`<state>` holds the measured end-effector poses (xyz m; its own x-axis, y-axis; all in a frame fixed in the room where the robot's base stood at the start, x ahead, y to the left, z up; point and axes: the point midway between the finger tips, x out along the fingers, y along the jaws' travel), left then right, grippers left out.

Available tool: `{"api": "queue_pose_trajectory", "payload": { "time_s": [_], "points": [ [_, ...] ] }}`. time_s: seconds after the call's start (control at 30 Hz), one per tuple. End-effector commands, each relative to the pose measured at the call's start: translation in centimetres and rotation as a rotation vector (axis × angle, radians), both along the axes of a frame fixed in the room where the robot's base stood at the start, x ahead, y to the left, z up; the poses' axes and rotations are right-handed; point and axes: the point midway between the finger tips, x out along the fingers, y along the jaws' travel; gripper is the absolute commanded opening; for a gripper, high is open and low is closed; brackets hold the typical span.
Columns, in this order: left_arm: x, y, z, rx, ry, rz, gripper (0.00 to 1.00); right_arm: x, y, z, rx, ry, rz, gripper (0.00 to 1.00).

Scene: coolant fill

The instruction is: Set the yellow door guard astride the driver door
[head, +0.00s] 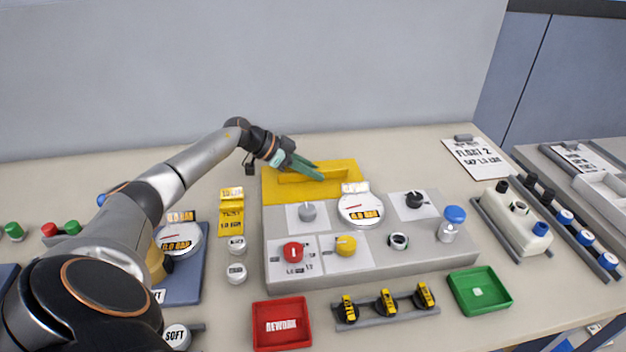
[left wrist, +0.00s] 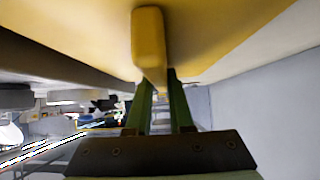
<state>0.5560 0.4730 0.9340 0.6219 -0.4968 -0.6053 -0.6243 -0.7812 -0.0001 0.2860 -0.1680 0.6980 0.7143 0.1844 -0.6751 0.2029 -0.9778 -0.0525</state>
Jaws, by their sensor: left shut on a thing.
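The yellow door guard (head: 345,167) is a broad yellow piece at the back left of a grey console (head: 365,268), with a raised bar along it. My left gripper (head: 312,171), with green fingers, reaches it from the left. In the left wrist view the fingers (left wrist: 163,95) are shut on the yellow bar (left wrist: 149,40) of the guard, with its broad yellow face (left wrist: 215,30) beyond. Whether the guard rests on the console or hangs just above it, I cannot tell. I cannot make out a driver door in either view. My right gripper is not in view.
The console carries knobs, a gauge (head: 361,208) and a blue-capped bottle (head: 450,222). In front are a red tray (head: 281,334), a rack of yellow-black pieces (head: 386,303) and a green tray (head: 480,305).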

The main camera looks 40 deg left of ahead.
Motion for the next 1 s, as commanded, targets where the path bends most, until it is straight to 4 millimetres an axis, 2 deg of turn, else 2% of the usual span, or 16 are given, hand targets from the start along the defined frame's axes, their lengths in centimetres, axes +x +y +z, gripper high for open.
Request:
{"api": "queue_pose_trajectory", "payload": {
  "time_s": [0.03,0.13,0.73,0.87,1.0],
  "points": [
    [0.0,0.0,0.0,0.0,0.0,0.0,0.09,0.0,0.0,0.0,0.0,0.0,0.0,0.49],
    [0.0,0.0,0.0,0.0,0.0,0.0,0.0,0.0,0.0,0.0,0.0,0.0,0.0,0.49],
    [0.0,0.0,0.2,0.0,-0.002,0.0,0.0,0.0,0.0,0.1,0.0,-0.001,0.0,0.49],
    [0.1,0.0,1.5,0.002,-0.004,-0.002,0.0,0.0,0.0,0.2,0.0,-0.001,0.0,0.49],
    [0.1,0.1,4.2,0.003,-0.007,-0.001,0.0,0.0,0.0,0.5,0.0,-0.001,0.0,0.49]
  ]
}}
